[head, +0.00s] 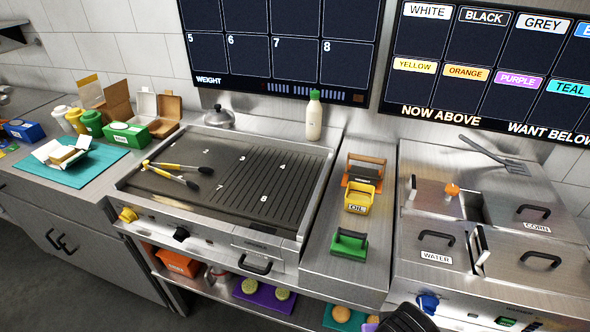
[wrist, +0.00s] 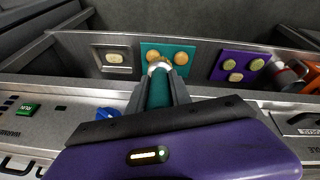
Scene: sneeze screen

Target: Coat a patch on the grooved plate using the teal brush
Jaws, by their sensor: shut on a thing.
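In the wrist view my gripper (wrist: 160,88) is shut on the teal brush (wrist: 159,92), whose teal handle sits between the two fingers. A yellow container labelled OIL (head: 358,198) stands on the steel counter to the right of the griddle. The gripper and brush are not clearly seen in the head view.
Yellow-handled tongs (head: 172,173) lie on the smooth left half of the griddle. Below my gripper, a shelf holds a teal mat (wrist: 149,50) with orange rounds and a purple mat (wrist: 223,52).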

